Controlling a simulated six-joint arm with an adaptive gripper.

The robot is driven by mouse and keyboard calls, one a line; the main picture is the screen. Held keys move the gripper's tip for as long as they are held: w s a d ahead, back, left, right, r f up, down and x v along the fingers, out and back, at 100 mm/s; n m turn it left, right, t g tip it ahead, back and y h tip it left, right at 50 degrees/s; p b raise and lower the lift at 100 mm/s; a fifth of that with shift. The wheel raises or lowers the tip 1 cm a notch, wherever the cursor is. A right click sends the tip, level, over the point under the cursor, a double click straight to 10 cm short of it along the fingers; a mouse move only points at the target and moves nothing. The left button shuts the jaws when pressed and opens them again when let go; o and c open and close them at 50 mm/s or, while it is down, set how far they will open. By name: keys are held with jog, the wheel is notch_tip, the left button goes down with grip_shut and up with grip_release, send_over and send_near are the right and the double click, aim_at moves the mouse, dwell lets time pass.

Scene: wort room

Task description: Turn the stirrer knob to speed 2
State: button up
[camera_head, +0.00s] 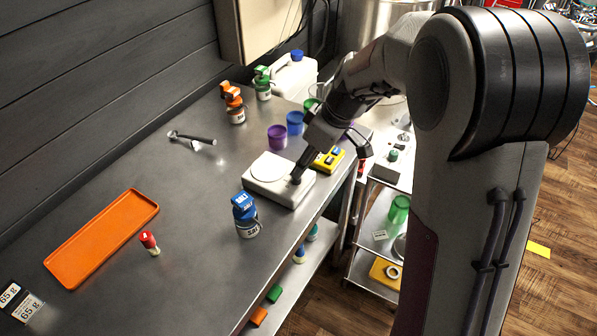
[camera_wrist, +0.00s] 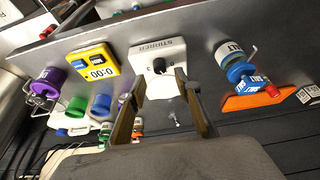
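The stirrer is a white box marked "STIRRER" (camera_wrist: 150,51), with a dark round knob (camera_wrist: 159,66) on its top. In the head view the stirrer (camera_head: 268,168) sits near the bench's front edge. A pale mark shows on the knob, but the speed it points to is too small to read. My gripper (camera_head: 297,178) reaches down over the front right part of the stirrer. In the wrist view the two fingers of my gripper (camera_wrist: 160,78) stand apart, one on each side of the knob. I cannot tell whether they touch it. The knob is mostly hidden in the head view.
A yellow timer (camera_head: 328,159) reading 0:00 stands right of the stirrer. Purple (camera_head: 277,137) and blue (camera_head: 295,122) cups stand behind. A blue-capped bottle (camera_head: 246,216) stands in front left. An orange tray (camera_head: 104,237) lies far left.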

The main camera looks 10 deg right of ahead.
jog(key=shift+x, duration=2.5)
grip_shut()
